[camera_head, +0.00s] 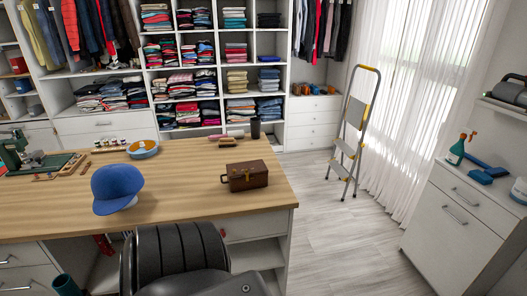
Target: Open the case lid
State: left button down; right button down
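The case is a small brown box (246,177) with dark edges and a latch on its front. It stands on the right part of the wooden desk top, near the right end. Its lid looks shut. Neither my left gripper nor my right gripper is in the head view, and nothing of mine touches the case.
A black ribbed shape (180,248) stands before the desk. A stepladder (354,125) and white cabinet (468,215) flank open floor.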

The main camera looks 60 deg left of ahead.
aim_at(247, 167)
jog(key=u, duration=0.25)
jog(key=i, duration=0.8)
jog(key=u, duration=1.1)
jog(key=i, duration=0.6)
jog(key=u, duration=0.5)
